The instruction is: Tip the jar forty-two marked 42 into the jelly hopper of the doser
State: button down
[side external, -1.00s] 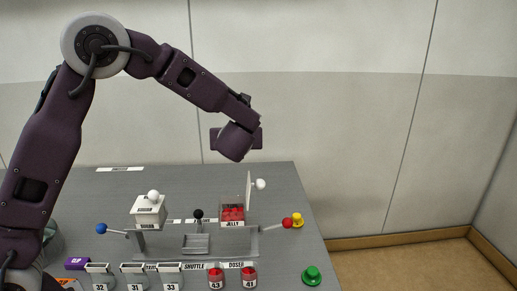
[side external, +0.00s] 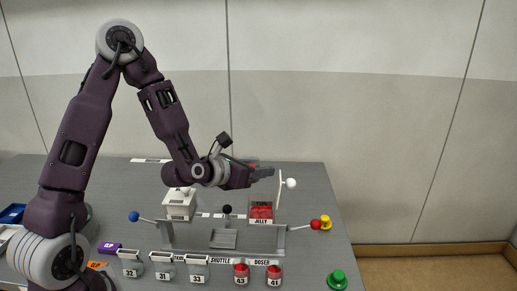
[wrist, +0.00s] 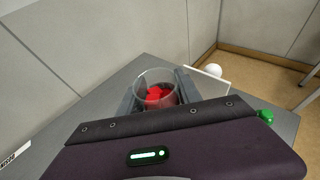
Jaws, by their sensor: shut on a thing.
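My gripper (side external: 262,173) is level above the doser's jelly hopper (side external: 261,213), shut on a clear glass jar (wrist: 157,92) with red pieces inside. In the wrist view I look into its open mouth, and the pieces lie low in it. In the side view the jar is mostly hidden by the gripper, with only a reddish patch showing. Its number is not visible. The hopper is labelled JELLY and holds red pieces. Its white lid (side external: 280,190) stands open at its right, with a white knob (side external: 292,183).
Jars 43 (side external: 241,274) and 41 (side external: 275,275) stand at the front, beside clear cups 32, 31 and 33 (side external: 197,270). A white-lidded hopper (side external: 179,204) stands left. Levers have blue (side external: 134,216), black (side external: 227,210) and red (side external: 316,224) knobs. A green button (side external: 337,280) is front right.

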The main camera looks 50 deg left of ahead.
jog(key=shift+f, duration=1.3)
jog(key=shift+s, duration=0.1)
jog(key=shift+a+r+m+g+y, duration=0.2)
jog(key=shift+m+g+y, duration=0.3)
jog(key=shift+m, duration=0.4)
jog(key=m+y, duration=0.1)
jog(key=a+m+g+y, duration=0.1)
jog(key=m+y, duration=0.1)
jog(key=shift+s+a+f+m, duration=0.1)
jog(key=shift+s+a+m, duration=0.15)
jog(key=shift+s+m, duration=0.15)
jog(key=shift+g, duration=0.3)
jog(key=shift+a+f+m+g+y, duration=0.15)
jog(key=shift+m+g+y, duration=0.15)
jog(key=shift+m+y, duration=0.65)
